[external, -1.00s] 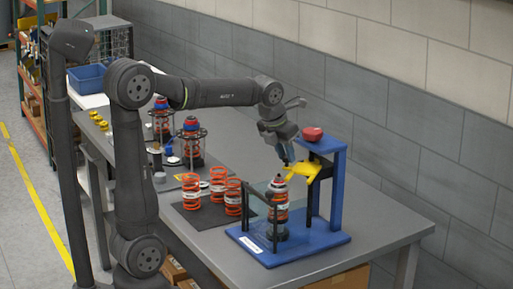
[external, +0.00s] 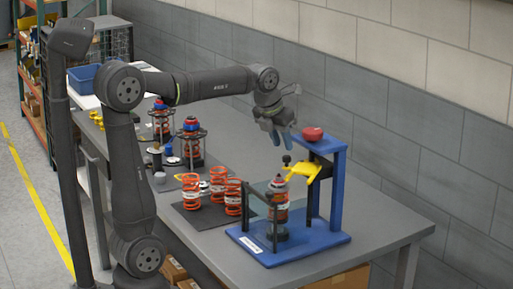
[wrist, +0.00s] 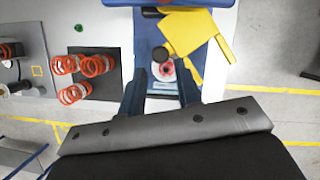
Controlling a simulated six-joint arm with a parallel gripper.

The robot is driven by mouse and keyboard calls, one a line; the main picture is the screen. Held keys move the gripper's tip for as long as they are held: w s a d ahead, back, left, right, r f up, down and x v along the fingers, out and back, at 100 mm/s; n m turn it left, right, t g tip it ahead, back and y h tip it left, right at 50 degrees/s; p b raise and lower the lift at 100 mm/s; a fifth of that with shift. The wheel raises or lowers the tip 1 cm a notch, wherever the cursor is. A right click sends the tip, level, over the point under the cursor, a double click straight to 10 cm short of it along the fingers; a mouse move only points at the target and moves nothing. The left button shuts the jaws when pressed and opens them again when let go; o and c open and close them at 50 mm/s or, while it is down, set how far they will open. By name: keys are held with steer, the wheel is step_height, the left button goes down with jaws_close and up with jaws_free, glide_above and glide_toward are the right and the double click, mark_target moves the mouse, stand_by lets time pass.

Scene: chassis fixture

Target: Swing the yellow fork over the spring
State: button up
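The yellow fork (external: 304,169) is on the blue fixture's post, with its black knob (external: 286,158) at the near end. In the wrist view the fork (wrist: 196,36) lies above and right of the spring unit's red top (wrist: 167,68), its prongs pointing right and down. The orange spring (external: 279,210) stands upright in the fixture, below and left of the fork. My gripper (external: 277,140) is above the knob, apart from it. In the wrist view my gripper (wrist: 161,74) has its fingers spread, with nothing between them; the spring's top shows beyond.
The blue fixture (external: 318,243) has a tall post with a red button (external: 312,134) on top, and dark uprights by the spring. Loose orange springs (external: 191,192) stand on a dark mat left of it. Caged spring units (external: 192,143) stand farther back. The bench's front right is clear.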

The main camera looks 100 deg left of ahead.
steer(key=v, duration=1.3)
steer(key=shift+d+f, duration=0.1)
steer(key=c, duration=0.5)
steer(key=shift+w+f, duration=0.25)
jaws_close()
steer(key=n+g, duration=0.4)
steer(key=n, duration=0.6)
glide_above(289, 174)
steer(key=d, duration=0.2)
steer(key=f, duration=1.5)
steer(key=shift+w+a, duration=0.1)
steer(key=shift+w, duration=0.3)
steer(key=shift+s+a, duration=0.2)
steer(key=shift+a, duration=0.4)
steer(key=shift+s+a, duration=0.2)
steer(key=shift+a, duration=0.35)
steer(key=shift+s+a, duration=0.25)
steer(key=shift+a, duration=0.5)
